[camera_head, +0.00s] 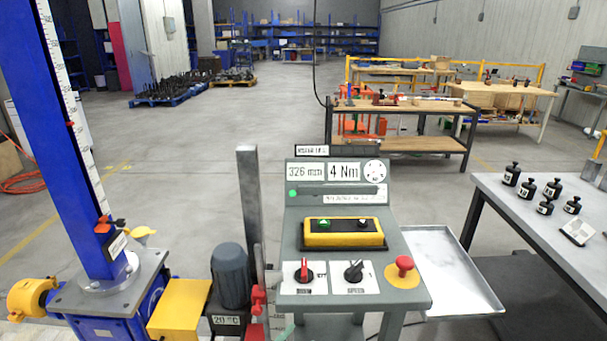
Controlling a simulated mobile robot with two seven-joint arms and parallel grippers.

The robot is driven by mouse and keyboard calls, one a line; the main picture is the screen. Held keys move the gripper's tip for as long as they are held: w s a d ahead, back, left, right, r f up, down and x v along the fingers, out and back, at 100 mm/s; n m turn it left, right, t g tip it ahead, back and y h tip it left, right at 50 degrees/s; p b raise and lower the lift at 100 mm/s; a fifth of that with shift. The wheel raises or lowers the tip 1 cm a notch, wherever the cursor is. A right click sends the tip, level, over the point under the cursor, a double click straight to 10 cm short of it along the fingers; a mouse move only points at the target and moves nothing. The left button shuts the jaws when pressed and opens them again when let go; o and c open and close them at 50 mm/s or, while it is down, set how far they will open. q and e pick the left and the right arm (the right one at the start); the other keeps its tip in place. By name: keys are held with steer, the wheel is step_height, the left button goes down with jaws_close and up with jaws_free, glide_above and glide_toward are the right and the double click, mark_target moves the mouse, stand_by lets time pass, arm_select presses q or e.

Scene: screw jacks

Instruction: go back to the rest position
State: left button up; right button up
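Neither of my grippers shows in the head view, and no arm of mine is in sight. In front of me stands a grey control console (415,250). Its panel (305,196) reads 326 mm and 4 Nm, with a lit green lamp at its left edge. A yellow button box (343,233) sits on it, above a red-handled switch (304,270), a black-handled switch (353,270) and a red mushroom button (404,263). At the left stands a blue screw jack column (75,140) with a white scale, beside a dark grey motor (231,276).
A grey table (520,220) at the right carries several black weights (553,188). An empty metal tray (450,265) sits beside the console. A workbench (415,105), pallets (180,90) and blue shelves (300,45) stand farther back. The floor at centre left is clear.

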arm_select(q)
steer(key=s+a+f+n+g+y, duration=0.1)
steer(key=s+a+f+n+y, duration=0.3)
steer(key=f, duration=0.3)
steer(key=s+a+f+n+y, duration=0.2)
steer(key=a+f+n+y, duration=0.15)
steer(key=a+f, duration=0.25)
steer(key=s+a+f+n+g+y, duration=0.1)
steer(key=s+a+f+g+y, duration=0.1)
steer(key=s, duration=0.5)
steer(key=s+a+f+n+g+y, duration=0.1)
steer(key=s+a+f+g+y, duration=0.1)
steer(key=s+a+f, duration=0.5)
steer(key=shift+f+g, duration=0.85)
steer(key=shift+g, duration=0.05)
